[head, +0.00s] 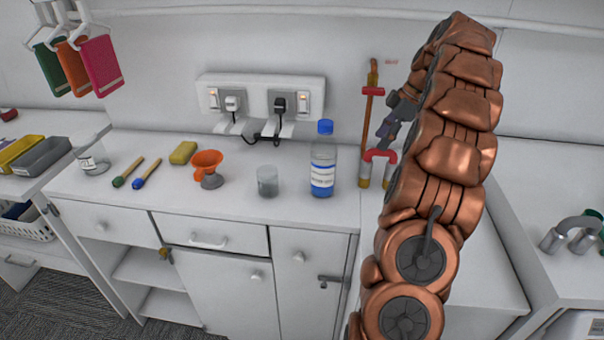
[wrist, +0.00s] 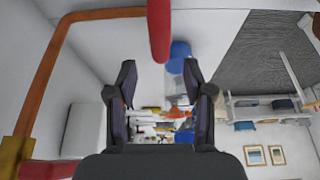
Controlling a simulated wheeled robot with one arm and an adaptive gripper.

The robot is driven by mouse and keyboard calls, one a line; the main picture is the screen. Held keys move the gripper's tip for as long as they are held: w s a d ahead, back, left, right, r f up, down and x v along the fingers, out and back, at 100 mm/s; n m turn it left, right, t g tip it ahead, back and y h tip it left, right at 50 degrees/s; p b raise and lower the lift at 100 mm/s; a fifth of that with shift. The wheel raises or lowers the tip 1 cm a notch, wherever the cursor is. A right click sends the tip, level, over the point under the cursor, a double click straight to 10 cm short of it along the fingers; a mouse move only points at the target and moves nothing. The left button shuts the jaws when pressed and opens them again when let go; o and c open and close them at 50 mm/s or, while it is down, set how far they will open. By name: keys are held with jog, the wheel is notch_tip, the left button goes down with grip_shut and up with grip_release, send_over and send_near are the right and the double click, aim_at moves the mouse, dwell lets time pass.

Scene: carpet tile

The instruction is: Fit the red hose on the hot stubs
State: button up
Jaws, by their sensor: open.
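The red hose (head: 380,153) is a short arch at the right end of the counter, beside a copper pipe. Below its ends are two pale stubs with brass-coloured lower parts, the left stub (head: 364,176) and the right stub (head: 388,176). I cannot tell how far the hose ends sit on them. My gripper (head: 386,132) is just above the hose, partly hidden by my arm. In the wrist view my gripper (wrist: 161,88) has its fingers wide apart and empty. A red bar, seemingly the hose (wrist: 158,30), shows near the gap between the fingertips.
The copper pipe (head: 368,125) with a red fitting (head: 373,91) rises close to my gripper. A blue-capped bottle (head: 323,165) stands just left of the hose. A glass (head: 267,181) and orange funnel (head: 207,165) stand farther left.

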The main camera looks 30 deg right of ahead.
aim_at(388, 150)
jog(key=shift+f+p, duration=0.85)
jog(key=shift+f, duration=2.3)
jog(key=shift+b+v, duration=0.5)
jog(key=shift+v, duration=0.55)
jog(key=shift+s+b+v, duration=0.25)
jog(key=shift+b+v, duration=0.5)
jog(key=shift+v, duration=0.35)
jog(key=shift+b+v, duration=0.35)
jog(key=shift+v, duration=1.2)
jog(key=shift+s+a+r, duration=0.1)
jog(key=shift+a+r, duration=0.05)
jog(key=shift+a, duration=0.1)
jog(key=w+a+r+m+g+p, duration=0.1)
jog(key=a, duration=0.8)
jog(key=w+a+r+m+g, duration=0.1)
jog(key=a+r, duration=0.1)
jog(key=a, duration=0.6)
jog(key=s+a+m, duration=0.1)
jog(key=s+a, duration=0.2)
jog(key=a, duration=0.4)
jog(key=s+a+m+g+p, duration=0.1)
jog(key=s+a, duration=0.1)
jog(key=a, duration=0.5)
jog(key=shift+s+f+h, duration=0.3)
jog(key=shift+s+f, duration=0.05)
jog(key=shift+f, duration=0.05)
